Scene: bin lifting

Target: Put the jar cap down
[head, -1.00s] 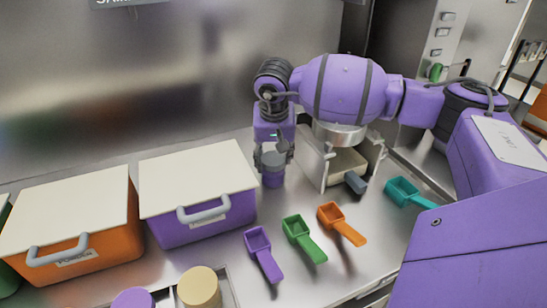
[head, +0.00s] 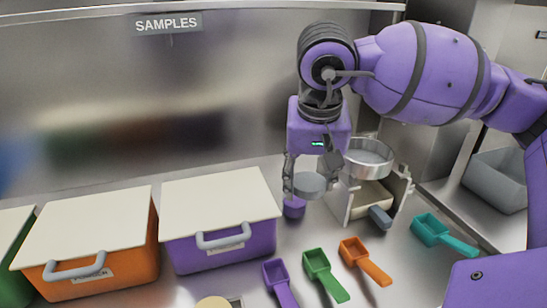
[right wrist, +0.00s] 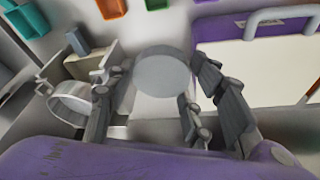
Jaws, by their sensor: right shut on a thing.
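The jar cap (head: 309,185) is a round grey disc, held between the fingers of my right gripper (head: 311,180). In the right wrist view the cap (right wrist: 163,74) shows as a pale grey disc between the fingers. The purple jar (head: 293,208) stands on the counter, just below and behind the cap in the head view; the cap partly hides it. The cap looks raised above the counter, apart from the jar. My left gripper is not in view.
A purple bin (head: 220,247) with a white lid and handle stands left of the jar. A metal stand with a round sieve (head: 368,160) is close on the right. Purple, green (head: 325,275), orange and teal scoops lie in front and to the right.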

